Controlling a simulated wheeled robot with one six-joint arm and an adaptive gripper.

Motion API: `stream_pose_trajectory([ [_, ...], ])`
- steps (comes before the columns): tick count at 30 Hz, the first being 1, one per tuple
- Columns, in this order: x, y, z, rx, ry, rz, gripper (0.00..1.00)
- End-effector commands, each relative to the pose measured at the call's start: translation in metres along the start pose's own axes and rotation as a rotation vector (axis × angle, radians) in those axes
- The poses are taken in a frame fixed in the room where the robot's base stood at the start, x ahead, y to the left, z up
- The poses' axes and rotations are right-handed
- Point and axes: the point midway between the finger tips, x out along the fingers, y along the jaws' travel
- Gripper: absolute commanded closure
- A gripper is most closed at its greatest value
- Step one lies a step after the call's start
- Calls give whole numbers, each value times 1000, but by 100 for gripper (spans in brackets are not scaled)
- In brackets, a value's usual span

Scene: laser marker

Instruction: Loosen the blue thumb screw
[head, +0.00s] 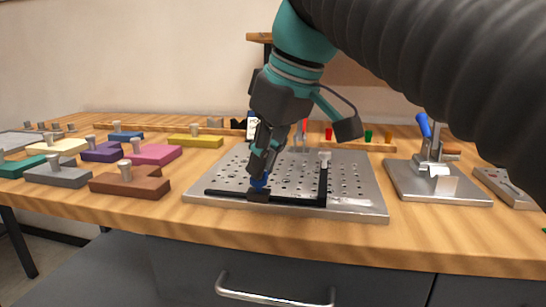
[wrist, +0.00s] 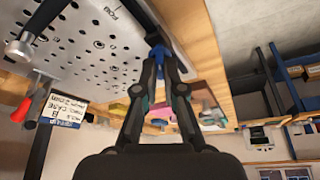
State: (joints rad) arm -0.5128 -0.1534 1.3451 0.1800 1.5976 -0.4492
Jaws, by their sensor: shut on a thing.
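The blue thumb screw (head: 259,184) stands at the front left of the perforated metal plate (head: 225,170), on a small black block (head: 258,196) on the black bar. My gripper (head: 261,172) reaches down from above and is shut on the blue thumb screw. In the wrist view the blue screw (wrist: 160,54) shows between the fingertips of my gripper (wrist: 161,64), close to the plate's edge. The fingers hide part of the screw.
Several coloured blocks with knobs, including a brown one (head: 130,182), lie at left.

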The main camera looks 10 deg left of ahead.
Motion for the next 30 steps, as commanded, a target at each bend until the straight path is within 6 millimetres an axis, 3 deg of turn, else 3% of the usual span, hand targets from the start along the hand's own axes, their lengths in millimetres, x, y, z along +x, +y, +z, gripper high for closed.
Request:
stream_pose_trajectory([
  [18, -1, 4, -1, -350, -2, -147, 100],
  [30, 0, 4, -1, -466, -1, -194, 100],
])
